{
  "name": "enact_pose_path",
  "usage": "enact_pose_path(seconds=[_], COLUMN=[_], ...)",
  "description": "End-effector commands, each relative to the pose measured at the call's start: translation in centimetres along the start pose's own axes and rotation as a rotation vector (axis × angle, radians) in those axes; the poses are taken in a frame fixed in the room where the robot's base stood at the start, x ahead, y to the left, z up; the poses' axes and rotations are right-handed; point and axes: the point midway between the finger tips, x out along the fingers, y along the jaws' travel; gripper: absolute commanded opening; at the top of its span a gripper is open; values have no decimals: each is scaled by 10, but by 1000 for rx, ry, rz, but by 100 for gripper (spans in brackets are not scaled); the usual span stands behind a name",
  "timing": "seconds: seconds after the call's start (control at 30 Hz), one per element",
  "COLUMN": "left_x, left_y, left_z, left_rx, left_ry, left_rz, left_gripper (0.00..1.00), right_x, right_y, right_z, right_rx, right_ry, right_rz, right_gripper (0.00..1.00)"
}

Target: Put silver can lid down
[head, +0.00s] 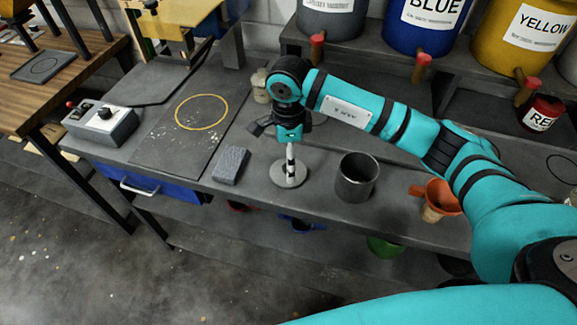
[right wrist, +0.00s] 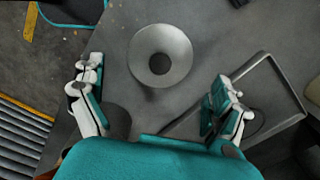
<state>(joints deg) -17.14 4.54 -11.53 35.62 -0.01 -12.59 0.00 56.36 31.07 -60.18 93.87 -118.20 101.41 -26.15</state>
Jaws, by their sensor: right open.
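The silver can lid (head: 283,181) lies flat on the grey bench as a pale round disc. My right gripper (head: 291,172) points down over it, its fingertips at or just above the disc; contact is not clear. In the right wrist view the two fingers (right wrist: 158,105) are wide apart with nothing held. Beyond them a round silver shape (right wrist: 178,45) with a dark middle lies on the bench; I cannot tell whether it is the lid or the can. The open dark-silver can (head: 357,178) stands upright to the right of the lid. My left gripper is out of view.
A grey block (head: 231,165) sits left of the lid, beyond it a mat (head: 160,150) with a yellow ring. An orange funnel (head: 443,195) stands right of the can. Paint drums (head: 420,35) with taps line the back. The bench's front edge is close.

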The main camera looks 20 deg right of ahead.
Motion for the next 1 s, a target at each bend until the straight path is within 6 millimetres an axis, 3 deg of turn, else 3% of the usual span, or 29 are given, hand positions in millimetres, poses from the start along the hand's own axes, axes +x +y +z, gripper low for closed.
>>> enact_pose_path(seconds=[0.2, 0.4, 1.0], left_x=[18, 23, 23], left_y=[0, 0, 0], left_z=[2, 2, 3], left_rx=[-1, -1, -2], left_ry=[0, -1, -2], left_rz=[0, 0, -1], left_gripper=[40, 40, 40], right_x=[-44, -70, -76], right_y=[-1, 0, 0], right_z=[0, 0, 0], right_rx=[-1, -1, -1], right_ry=[-1, -1, 0], right_rz=[-4, -1, 1], right_gripper=[100, 100, 100])
